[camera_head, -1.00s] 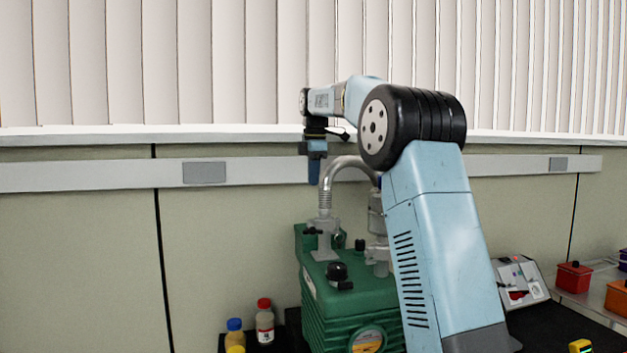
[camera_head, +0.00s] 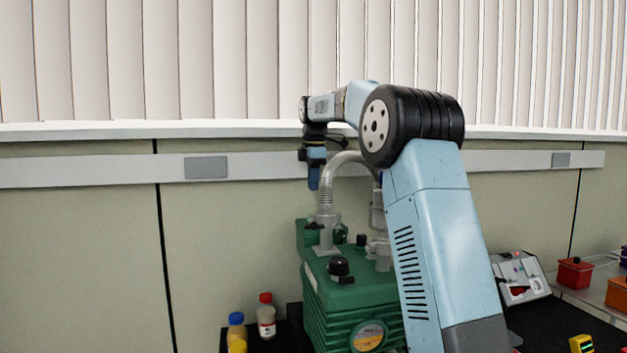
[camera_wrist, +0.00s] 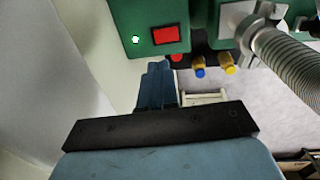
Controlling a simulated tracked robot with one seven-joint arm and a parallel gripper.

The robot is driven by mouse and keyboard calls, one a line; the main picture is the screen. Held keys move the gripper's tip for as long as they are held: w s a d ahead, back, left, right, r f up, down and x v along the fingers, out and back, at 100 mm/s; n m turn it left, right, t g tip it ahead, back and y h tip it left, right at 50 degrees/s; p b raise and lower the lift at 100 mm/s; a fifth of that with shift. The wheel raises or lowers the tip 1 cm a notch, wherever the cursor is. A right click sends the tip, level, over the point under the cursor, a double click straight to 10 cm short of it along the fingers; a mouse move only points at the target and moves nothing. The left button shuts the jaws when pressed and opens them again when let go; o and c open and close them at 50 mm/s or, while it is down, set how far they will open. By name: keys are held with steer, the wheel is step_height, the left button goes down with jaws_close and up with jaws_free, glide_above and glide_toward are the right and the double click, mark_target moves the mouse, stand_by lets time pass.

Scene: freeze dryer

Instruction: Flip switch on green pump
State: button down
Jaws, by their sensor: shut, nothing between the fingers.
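The green pump (camera_head: 345,292) stands below my arm in the head view, with a ribbed metal hose (camera_head: 327,190) rising from its top. In the wrist view the pump's green housing (camera_wrist: 120,15) fills the upper part. It bears a red switch (camera_wrist: 166,34) with a lit green lamp (camera_wrist: 136,40) to its left. My gripper (camera_wrist: 157,68) is shut and empty. Its fingertips appear just below the red switch in the wrist view; I cannot tell the gap in depth. In the head view my gripper (camera_head: 314,180) points down behind and above the pump, beside the hose.
A control box (camera_head: 520,276) and a red bin (camera_head: 575,272) lie to the right. The wall is close behind the pump.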

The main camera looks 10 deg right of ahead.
steer(key=f, duration=0.6)
steer(key=w+f, duration=0.1)
steer(key=f, duration=0.3)
steer(key=shift+w+f, duration=0.1)
steer(key=shift+f, duration=0.25)
steer(key=shift+s+f, duration=0.1)
steer(key=shift+s, duration=0.65)
steer(key=shift+a+r, duration=0.1)
steer(key=shift+r, duration=0.15)
step_height(320, 180, up, 14)
steer(key=s, duration=0.1)
steer(key=shift+s, duration=0.3)
